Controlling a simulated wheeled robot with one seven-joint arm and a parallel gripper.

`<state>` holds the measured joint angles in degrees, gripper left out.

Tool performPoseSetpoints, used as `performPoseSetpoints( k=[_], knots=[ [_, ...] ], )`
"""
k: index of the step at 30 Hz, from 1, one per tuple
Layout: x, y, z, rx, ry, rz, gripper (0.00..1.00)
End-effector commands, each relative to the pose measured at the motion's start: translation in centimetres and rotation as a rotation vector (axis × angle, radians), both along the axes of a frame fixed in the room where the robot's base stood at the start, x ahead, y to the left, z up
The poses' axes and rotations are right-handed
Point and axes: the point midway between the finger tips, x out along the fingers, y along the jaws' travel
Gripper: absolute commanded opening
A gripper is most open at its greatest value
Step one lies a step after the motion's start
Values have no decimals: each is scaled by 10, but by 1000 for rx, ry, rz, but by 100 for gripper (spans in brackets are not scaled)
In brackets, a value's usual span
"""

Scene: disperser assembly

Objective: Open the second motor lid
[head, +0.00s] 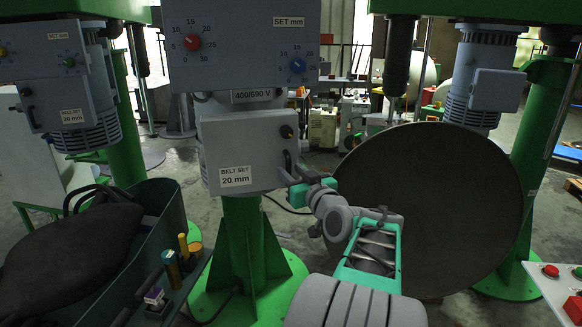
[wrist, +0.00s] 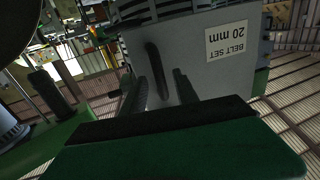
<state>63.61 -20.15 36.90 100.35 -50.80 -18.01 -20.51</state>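The middle motor's grey lid (head: 235,150), labelled "BELT SET 20 mm", fronts the box on the central green stand and looks closed. It has a dark handle (head: 288,160) near its right edge and a black knob (head: 286,131) above it. In the wrist view the lid (wrist: 220,75) fills the upper middle, with the dark handle (wrist: 157,72) standing on it. My gripper (head: 292,177) is at the handle's lower end. In the wrist view my gripper's fingers (wrist: 160,92) look apart, with the handle between them. Whether they touch it cannot be seen.
A similar motor lid (head: 62,103) is at left, another motor (head: 485,90) at right. A large dark disc (head: 430,205) stands behind my arm. A dark green bin (head: 150,235) with a black sack and small bottles is at lower left. A button panel (head: 560,285) is at lower right.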

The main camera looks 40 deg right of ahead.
Motion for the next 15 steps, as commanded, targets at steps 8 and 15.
performPoseSetpoints(
  k=[8,15],
  knots=[
    [8,-2,-1,0,1,-1,36],
    [7,-2,-1,0,1,0,21]
  ],
)
